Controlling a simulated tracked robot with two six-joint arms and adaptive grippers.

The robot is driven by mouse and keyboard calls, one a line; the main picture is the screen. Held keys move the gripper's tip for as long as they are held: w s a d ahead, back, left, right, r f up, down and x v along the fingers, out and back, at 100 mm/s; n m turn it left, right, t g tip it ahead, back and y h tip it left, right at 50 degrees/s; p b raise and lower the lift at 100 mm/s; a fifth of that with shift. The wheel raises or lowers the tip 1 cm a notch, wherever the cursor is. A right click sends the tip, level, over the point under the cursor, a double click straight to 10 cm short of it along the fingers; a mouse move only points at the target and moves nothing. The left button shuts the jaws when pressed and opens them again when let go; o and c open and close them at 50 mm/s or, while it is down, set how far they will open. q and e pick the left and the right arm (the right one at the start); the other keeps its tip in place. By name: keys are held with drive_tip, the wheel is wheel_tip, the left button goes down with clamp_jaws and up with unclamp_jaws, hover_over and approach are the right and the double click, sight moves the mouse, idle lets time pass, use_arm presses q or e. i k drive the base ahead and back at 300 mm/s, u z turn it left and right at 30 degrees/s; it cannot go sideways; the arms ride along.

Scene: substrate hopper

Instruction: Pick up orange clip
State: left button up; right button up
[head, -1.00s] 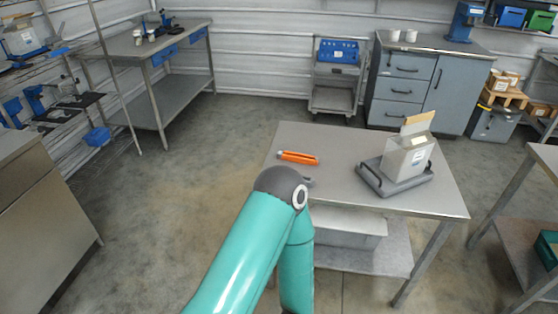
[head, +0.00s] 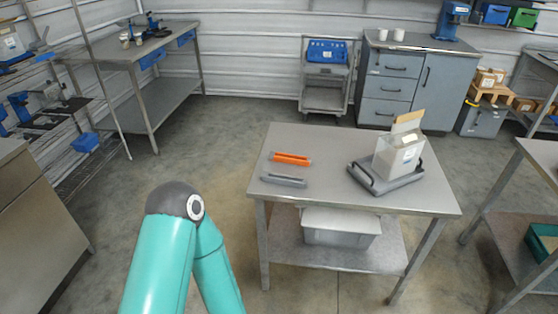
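The orange clip (head: 291,159) lies on the grey table (head: 320,145), near its left side. A similar grey clip (head: 284,180) lies just in front of it, close to the table's front left edge, apart from the orange one. One teal arm of mine shows at the lower left of the table, with its elbow up and away from the clips. Neither gripper shows in the head view, so I cannot see how they are set.
A grey tray (head: 364,183) holding an open white box (head: 393,158) stands on the table's right side. A grey bin (head: 341,229) sits on the lower shelf (head: 371,259). The table's front middle is clear, and open floor lies to its left.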

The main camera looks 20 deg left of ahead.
sight(286, 158)
drive_tip(key=u, duration=0.1)
drive_tip(key=i, duration=1)
drive_tip(key=z, duration=0.1)
